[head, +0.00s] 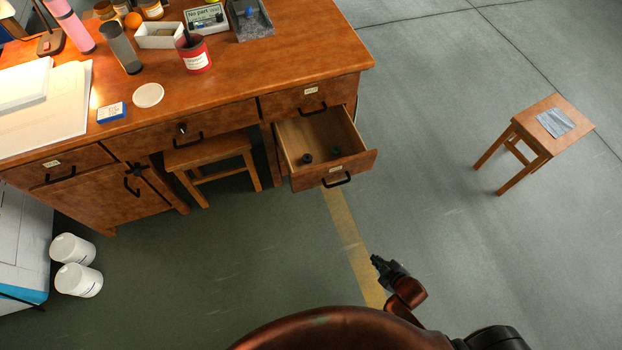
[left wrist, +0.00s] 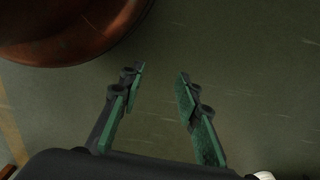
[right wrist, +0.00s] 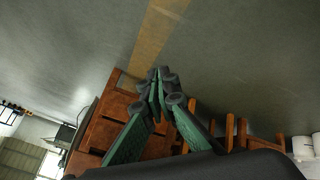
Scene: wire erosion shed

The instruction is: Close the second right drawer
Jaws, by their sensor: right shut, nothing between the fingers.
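The second right drawer (head: 335,172) of the wooden desk is pulled out, below a shut top right drawer (head: 308,96). It has a black handle and a small label on its front, and a few small dark and green round items lie inside. My right gripper (head: 376,261) is shut and empty, in front of and below the drawer with a clear gap. In the right wrist view its fingertips (right wrist: 157,75) meet, with the wooden desk behind them. My left gripper (left wrist: 161,70) is open and empty over bare floor; it does not show in the head view.
The desk top (head: 230,85) holds a red tin (head: 195,57), a grey cup and papers. A stool (head: 212,157) stands under the desk, another stool (head: 538,135) at the right. White buckets (head: 78,281) stand at the left. The floor before the drawer is clear.

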